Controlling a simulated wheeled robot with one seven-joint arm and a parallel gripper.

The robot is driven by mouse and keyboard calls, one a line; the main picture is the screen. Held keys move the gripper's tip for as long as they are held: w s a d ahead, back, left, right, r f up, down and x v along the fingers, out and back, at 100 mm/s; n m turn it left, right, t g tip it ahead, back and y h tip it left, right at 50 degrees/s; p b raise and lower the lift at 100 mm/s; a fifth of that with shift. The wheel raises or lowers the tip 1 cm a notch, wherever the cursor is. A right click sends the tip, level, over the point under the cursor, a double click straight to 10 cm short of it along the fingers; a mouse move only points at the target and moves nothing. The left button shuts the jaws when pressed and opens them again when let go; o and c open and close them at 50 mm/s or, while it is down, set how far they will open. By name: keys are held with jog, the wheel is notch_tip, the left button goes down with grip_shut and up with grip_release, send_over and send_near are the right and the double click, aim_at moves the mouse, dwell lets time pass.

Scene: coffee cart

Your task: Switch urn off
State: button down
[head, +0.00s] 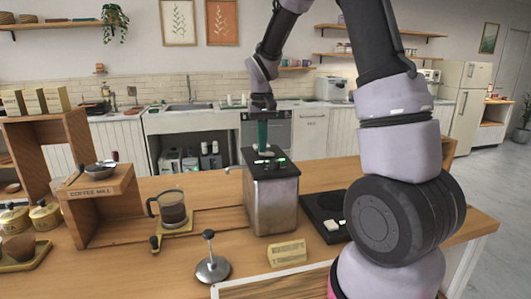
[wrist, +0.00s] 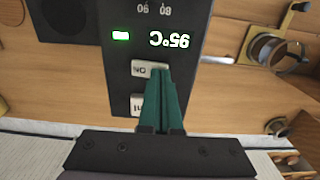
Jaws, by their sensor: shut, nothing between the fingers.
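The urn (head: 271,203) is a steel box with a black top, standing on the wooden counter. A green light glows on its top in the head view. In the wrist view its black control panel (wrist: 190,20) appears upside down, with a lit green lamp (wrist: 121,36) and a display (wrist: 169,41) reading 95°C. A pale button (wrist: 145,68) with small lettering lies below the display. My gripper (head: 263,151) points down over the urn's top. In the wrist view its green fingers (wrist: 162,70) are together and empty, with tips overlapping that button's edge. Contact is unclear. A second button (wrist: 136,105) is partly hidden.
A glass coffee pot (head: 173,213) stands left of the urn and a black scale-like plate (head: 322,212) right. A tamper (head: 212,268) and a small wooden block (head: 287,252) sit in front. A wooden coffee mill stand (head: 97,195) is at left.

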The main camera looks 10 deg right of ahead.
jog(key=shift+f, duration=0.25)
jog(key=shift+r, duration=3.55)
jog(key=s+d+r+m+t, duration=0.1)
jog(key=s+d+r+t, duration=0.1)
jog(key=s+r, duration=0.2)
jog(key=s+d+r+m+t+y, duration=0.1)
jog(key=s+r, duration=0.3)
jog(key=s, duration=0.7)
jog(key=s+d+r+m+t+y, duration=0.1)
jog(key=s+r+t, duration=0.3)
jog(key=s, duration=0.4)
jog(key=shift+d+m, duration=0.6)
jog(key=shift+d, duration=0.3)
